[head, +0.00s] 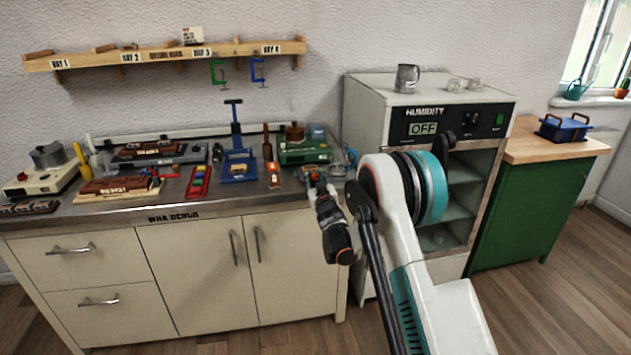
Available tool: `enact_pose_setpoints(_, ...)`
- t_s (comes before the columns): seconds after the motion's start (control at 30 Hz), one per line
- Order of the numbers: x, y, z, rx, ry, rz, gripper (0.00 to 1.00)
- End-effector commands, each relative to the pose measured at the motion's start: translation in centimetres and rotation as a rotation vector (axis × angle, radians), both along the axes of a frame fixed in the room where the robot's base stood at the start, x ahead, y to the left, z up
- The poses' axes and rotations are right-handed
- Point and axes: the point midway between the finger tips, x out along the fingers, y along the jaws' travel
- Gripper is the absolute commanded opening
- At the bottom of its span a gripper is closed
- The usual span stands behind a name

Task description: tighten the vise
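My gripper (316,182) is at the front right edge of the bench, at the far end of my dark wrist. Its fingers are small and partly hidden among things there, so I cannot tell whether they are open or touching anything. Teal-blue metal (336,171) shows just behind and to the right of the fingers; it may be part of the vise, but its jaws and handle are not clear. A blue frame with a tall T-shaped handle (235,127) stands upright further left on the bench.
The wax bench (170,216) holds a hot plate with a pot (48,155), a red tray of coloured pieces (198,182) and a green box (304,153). A humidity cabinet (375,110) stands right of the bench. Two clamps, green (217,72) and blue (258,71), hang below the shelf.

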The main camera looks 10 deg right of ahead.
Motion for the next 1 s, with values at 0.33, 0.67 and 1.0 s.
enact_pose_setpoints(0.33, -0.02, 0.01, -0.01, 0.008, 0.0, 0.0, 0.01)
enact_pose_setpoints(0.67, 0.01, -0.05, -0.02, 0.151, 0.0, -0.001, 0.01)
enact_pose_setpoints(1.0, 0.01, -0.13, -0.03, 0.383, -0.001, -0.001, 0.01)
